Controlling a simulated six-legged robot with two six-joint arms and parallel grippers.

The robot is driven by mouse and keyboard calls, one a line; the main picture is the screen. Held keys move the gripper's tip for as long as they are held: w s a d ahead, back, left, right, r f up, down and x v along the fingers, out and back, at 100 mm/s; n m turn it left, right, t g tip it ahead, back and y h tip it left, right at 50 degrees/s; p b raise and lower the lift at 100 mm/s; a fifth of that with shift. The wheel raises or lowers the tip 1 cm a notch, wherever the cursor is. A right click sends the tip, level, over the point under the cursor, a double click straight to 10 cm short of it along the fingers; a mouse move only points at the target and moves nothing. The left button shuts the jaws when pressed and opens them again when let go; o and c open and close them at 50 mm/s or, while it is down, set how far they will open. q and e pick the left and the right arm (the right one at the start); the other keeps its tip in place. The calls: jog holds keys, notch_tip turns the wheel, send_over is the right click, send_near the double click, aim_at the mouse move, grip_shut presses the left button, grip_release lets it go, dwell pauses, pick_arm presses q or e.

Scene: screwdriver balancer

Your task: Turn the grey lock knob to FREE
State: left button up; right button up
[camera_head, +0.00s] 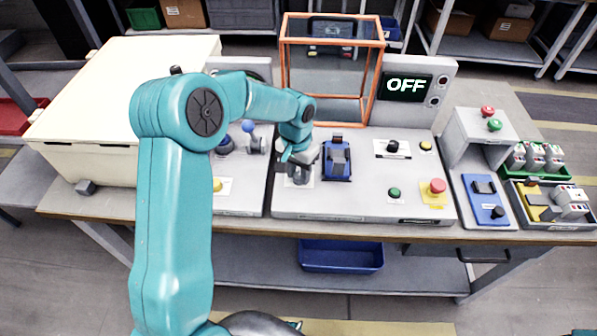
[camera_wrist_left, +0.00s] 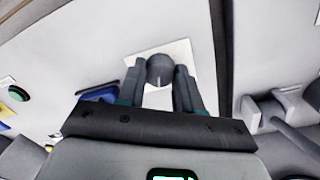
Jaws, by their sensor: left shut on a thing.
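The grey lock knob (camera_wrist_left: 160,66) is a round dark-grey knob on a white label plate (camera_wrist_left: 198,52) in the left wrist view. A short pale line shows on it. My left gripper (camera_wrist_left: 159,80) is shut on the knob, one finger on each side. In the head view the left gripper (camera_head: 299,174) reaches down to the console (camera_head: 345,206), left of the blue fixture (camera_head: 337,160). There the gripper hides most of the knob. I cannot read FREE or any other lettering on its plate. My right gripper is not in view.
An orange-framed clear box (camera_head: 377,60) stands behind, beside a display reading OFF (camera_head: 405,87). A red button (camera_head: 438,185), a green button (camera_head: 394,193) and a black knob (camera_head: 392,146) lie to the right. A cream case (camera_head: 110,85) stands left.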

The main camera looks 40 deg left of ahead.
aim_at(298, 172)
pick_arm(q)
jog(key=m, duration=0.5)
jog(key=shift+w, duration=0.1)
jog(key=shift+m, duration=0.3)
dwell(0.4)
jog(key=o, duration=1)
jog(key=shift+o, duration=0.2)
notch_tip(298, 172, up, 16)
jog(key=shift+w+a, duration=0.15)
jog(key=shift+a, duration=0.15)
jog(key=shift+r, duration=0.1)
